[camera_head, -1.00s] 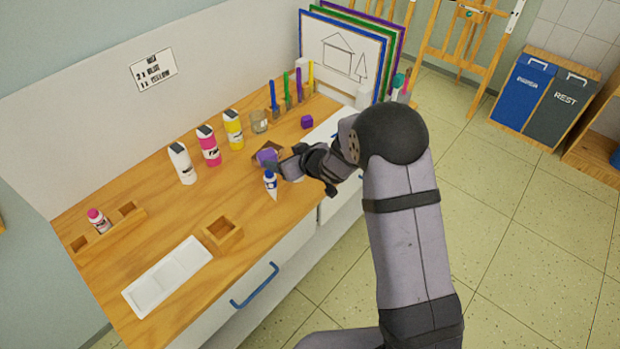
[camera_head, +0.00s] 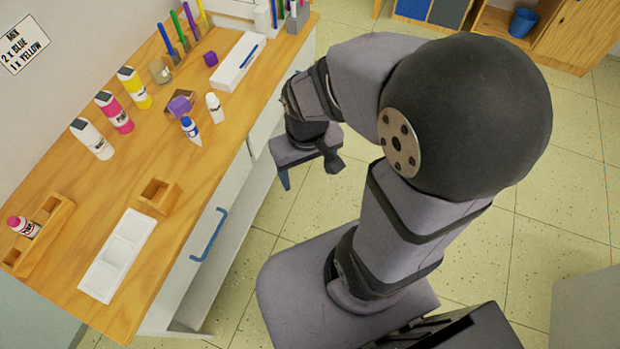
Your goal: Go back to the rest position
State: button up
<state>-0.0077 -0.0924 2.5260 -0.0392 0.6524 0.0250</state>
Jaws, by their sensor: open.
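My gripper (camera_head: 310,172) is off the front edge of the wooden counter (camera_head: 75,225), over the floor, with its fingers pointing down. It holds nothing that I can see. One blue-tipped finger shows; the other is mostly hidden by the gripper body. My arm is folded back close to my body on the right of the view.
The drawer's blue handle (camera_head: 209,235) faces the floor.

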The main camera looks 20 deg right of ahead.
jog(key=shift+s+a+g, duration=0.2)
jog(key=shift+s+g, duration=0.2)
jog(key=shift+s, duration=0.85)
